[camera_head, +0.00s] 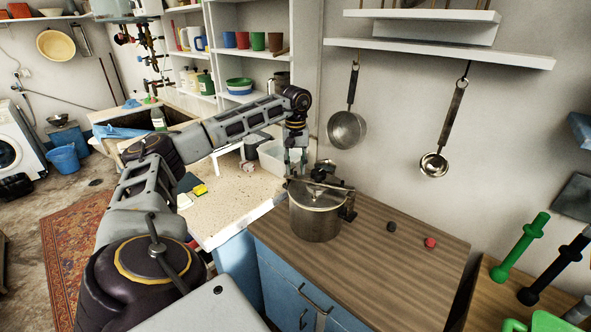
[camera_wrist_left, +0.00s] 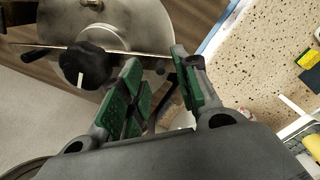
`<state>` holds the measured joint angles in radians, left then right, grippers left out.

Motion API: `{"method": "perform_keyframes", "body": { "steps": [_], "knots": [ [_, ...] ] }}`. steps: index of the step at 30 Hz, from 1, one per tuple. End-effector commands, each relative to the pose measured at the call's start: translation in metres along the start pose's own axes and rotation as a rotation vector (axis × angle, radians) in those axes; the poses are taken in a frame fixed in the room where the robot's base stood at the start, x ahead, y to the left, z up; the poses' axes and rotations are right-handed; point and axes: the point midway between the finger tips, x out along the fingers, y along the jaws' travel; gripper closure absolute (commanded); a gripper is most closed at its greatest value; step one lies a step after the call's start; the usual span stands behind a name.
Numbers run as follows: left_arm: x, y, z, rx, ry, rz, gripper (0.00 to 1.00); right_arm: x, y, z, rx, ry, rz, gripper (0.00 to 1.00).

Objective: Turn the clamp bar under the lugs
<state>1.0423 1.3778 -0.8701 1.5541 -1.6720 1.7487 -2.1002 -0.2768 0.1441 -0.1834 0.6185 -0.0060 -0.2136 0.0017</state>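A metal pot (camera_head: 314,222) with a lid stands on the wooden counter. A thin clamp bar (camera_head: 330,186) lies across the top of the lid, and a dark knob sits above it. In the left wrist view the lid (camera_wrist_left: 135,22) and a black knob (camera_wrist_left: 85,66) show at upper left. Dark fittings (camera_head: 348,209) stick out at the pot's right side; I cannot tell if the bar is under a lug. My left gripper (camera_head: 295,163) is above the pot's far left edge. Its green-padded fingers (camera_wrist_left: 160,85) are apart with nothing held. My right gripper is not in view.
A black piece (camera_head: 391,227) and a red piece (camera_head: 430,243) lie on the counter (camera_head: 370,270) right of the pot. A pan (camera_head: 347,130) and a ladle (camera_head: 434,164) hang on the wall behind. A clear container (camera_head: 272,155) stands beyond the gripper.

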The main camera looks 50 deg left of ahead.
Motion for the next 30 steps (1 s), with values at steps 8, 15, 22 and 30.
{"method": "perform_keyframes", "body": {
  "steps": [8,15,22,30],
  "knots": [
    [-0.040,0.001,0.000,0.001,0.001,0.003,0.69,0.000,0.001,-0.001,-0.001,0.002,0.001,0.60],
    [-0.075,0.001,0.000,0.000,0.002,0.004,0.69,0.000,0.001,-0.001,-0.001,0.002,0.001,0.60],
    [-0.095,0.001,0.000,0.001,0.001,0.002,0.69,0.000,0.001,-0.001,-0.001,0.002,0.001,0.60],
    [-0.100,0.000,0.000,0.000,0.000,0.000,0.69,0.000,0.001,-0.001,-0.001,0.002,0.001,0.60]
  ]
}}
